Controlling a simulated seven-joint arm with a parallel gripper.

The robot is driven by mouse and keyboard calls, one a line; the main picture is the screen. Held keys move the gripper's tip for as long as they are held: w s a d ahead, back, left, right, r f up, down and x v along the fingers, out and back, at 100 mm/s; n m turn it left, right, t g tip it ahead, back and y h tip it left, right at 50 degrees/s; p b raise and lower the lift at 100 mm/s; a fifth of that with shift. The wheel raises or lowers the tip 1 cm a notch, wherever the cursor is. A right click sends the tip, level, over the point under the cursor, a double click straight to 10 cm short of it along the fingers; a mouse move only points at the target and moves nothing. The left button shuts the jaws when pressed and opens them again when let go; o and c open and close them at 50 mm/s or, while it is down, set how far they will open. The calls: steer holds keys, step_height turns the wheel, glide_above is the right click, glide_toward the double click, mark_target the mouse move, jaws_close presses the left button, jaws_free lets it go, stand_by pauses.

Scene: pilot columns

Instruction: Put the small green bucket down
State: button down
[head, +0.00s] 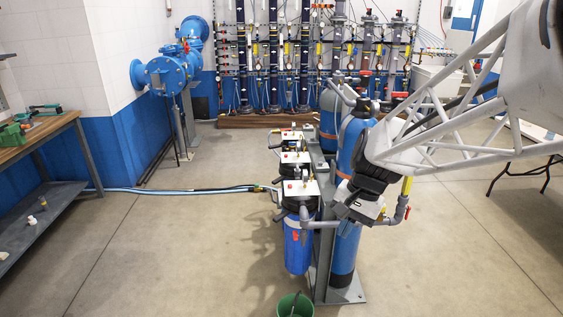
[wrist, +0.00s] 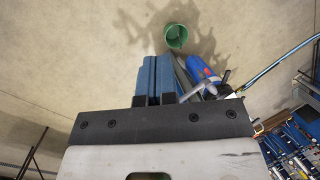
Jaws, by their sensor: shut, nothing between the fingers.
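The small green bucket (head: 294,305) stands on the concrete floor at the bottom edge of the head view, partly cut off. It also shows in the wrist view (wrist: 177,35), upright and open at the top, apart from my gripper. My gripper (wrist: 154,58) is shut, with its two blue fingers side by side and nothing between them. In the head view my gripper's fingers cannot be made out clearly against the blue tank behind.
A filter stand with blue housings (head: 298,245) and tall blue tanks (head: 345,260) stands close beside my gripper. A hose (head: 165,190) runs left along the floor. A workbench (head: 40,135) is at the left. Open floor lies around the bucket.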

steer(key=w+d+f+m+g+y, duration=0.15)
steer(key=w+f+m+y, duration=0.6)
steer(key=w+f, duration=1.25)
steer(key=w+d+f+m+t+y, duration=0.15)
steer(key=w+f+m, duration=0.45)
steer(key=f, duration=0.6)
steer(key=w+d+f+m+y, duration=0.2)
steer(key=w+f+m, duration=0.2)
steer(key=w+f, duration=0.6)
steer(key=s+d+f+m+t+y, duration=0.1)
steer(key=f+m+t, duration=0.15)
steer(key=f, duration=0.75)
steer(key=d+f+m+t, duration=0.15)
steer(key=f+m, duration=0.25)
steer(key=f, duration=0.7)
steer(key=s+d+f+m+t+y, duration=0.1)
steer(key=d+f+m, duration=0.15)
steer(key=f, duration=0.75)
steer(key=s+f+m+t+h, duration=0.1)
steer(key=s+f+m, duration=0.3)
steer(key=f, duration=0.6)
steer(key=s+f+m+t+h, duration=0.1)
steer(key=s+f+m+t, duration=0.2)
steer(key=f, duration=0.7)
steer(key=s+f+m+t, duration=0.3)
steer(key=s+f, duration=0.3)
steer(key=f, duration=0.4)
steer(key=shift+s+d+f+m+t+h, duration=0.3)
steer(key=shift+s+m+h, duration=0.1)
steer(key=shift+m, duration=0.45)
